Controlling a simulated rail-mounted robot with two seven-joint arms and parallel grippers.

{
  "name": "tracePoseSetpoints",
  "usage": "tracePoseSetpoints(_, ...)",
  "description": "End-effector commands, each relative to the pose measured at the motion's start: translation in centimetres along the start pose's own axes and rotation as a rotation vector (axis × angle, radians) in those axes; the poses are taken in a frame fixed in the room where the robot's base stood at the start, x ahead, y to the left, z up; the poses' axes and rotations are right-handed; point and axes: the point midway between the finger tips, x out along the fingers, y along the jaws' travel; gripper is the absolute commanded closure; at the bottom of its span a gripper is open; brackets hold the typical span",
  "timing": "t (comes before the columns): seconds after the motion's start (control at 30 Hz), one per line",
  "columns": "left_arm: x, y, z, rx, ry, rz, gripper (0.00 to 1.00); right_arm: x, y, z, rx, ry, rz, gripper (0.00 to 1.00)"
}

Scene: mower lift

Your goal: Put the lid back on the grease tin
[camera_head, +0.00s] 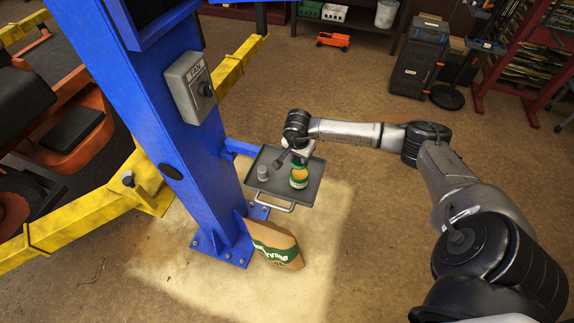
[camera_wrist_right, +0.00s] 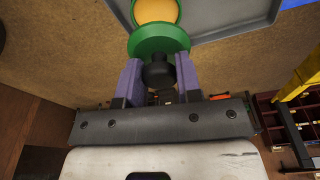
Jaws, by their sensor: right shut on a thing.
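The grease tin (camera_head: 299,182) stands on the right part of a grey tray, with its yellow-orange grease (camera_head: 299,174) showing at the open top. The grease (camera_wrist_right: 157,10) also shows at the top of the right wrist view. My right gripper (camera_head: 301,154) is shut on the black knob of the green lid, just above and behind the tin. In the right wrist view, the lid (camera_wrist_right: 160,38) sits in front of the purple fingers (camera_wrist_right: 158,75) and partly hides the tin. A gap between lid and tin is hard to judge. My left gripper is not in view.
The grey tray (camera_head: 285,193) is fixed to the blue lift post (camera_head: 185,130) and has a front handle. A small grey container (camera_head: 262,173) stands at its left. A brown and green bag (camera_head: 275,245) lies on the floor below. Yellow lift arms (camera_head: 100,215) extend from the post.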

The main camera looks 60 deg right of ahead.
Motion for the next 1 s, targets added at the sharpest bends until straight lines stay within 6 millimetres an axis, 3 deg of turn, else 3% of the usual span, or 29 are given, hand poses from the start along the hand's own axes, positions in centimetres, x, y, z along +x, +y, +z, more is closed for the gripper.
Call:
tracePoseSetpoints(0.47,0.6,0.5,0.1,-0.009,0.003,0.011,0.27,1.1,0.6,0.2,0.068,-0.002,0.011,0.91)
tracePoseSetpoints(1.0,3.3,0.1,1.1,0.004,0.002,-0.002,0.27,5.5,0.6,0.8,0.066,-0.001,0.01,0.91)
